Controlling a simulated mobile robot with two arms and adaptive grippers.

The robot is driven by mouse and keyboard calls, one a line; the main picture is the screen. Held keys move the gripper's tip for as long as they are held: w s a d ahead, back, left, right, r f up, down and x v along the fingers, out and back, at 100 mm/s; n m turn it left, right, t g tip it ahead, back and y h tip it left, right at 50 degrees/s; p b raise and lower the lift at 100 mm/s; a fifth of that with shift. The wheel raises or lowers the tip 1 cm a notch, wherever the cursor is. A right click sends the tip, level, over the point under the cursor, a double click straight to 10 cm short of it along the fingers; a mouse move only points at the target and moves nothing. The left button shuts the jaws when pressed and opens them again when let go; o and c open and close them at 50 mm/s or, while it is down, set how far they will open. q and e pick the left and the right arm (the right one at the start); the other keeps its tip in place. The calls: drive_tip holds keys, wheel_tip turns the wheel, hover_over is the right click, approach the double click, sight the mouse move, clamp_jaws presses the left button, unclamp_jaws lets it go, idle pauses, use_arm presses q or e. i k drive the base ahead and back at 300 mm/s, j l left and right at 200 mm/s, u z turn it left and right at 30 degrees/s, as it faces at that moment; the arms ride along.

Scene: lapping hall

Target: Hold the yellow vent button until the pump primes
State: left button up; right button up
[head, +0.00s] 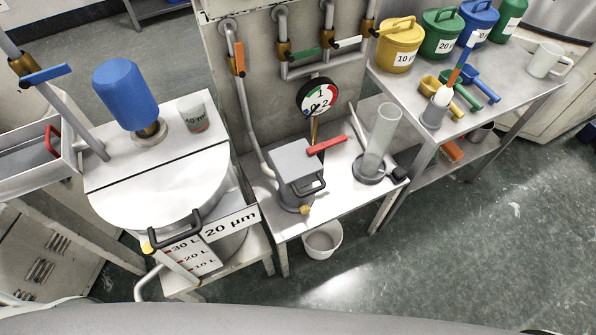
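The pump appears to be the grey box (293,165) on the middle bench, with a black handle on its front right. A small yellow knob (305,209), which may be the vent button, shows low on its front. Another small yellow spot (147,247) shows by the black handle on the front of the round tank; I cannot tell what it is. Neither of my grippers is in view, and nothing touches the yellow knob.
A red lever (326,145) sits above the box. A clear cylinder (383,132) stands to its right. A white bucket (322,240) is under the bench. The round tank (160,190) with a blue motor (126,92) is left. Lidded cans and scoops stand on the right table (512,85).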

sight(304, 210)
drive_tip(key=i+l+u, duration=0.1)
drive_tip(key=l+u, duration=0.7)
drive_tip(key=u, duration=0.2)
drive_tip(key=l+u, duration=0.45)
drive_tip(key=k+l, duration=0.1)
drive_tip(key=l, duration=0.25)
drive_tip(key=k+l+u, duration=0.1)
drive_tip(key=l, duration=0.3)
drive_tip(key=k+l, duration=0.15)
drive_tip(key=l, duration=0.2)
drive_tip(key=k+l, duration=0.1)
drive_tip(key=l, duration=0.25)
drive_tip(key=k+l+u, duration=0.1)
drive_tip(key=l, duration=0.25)
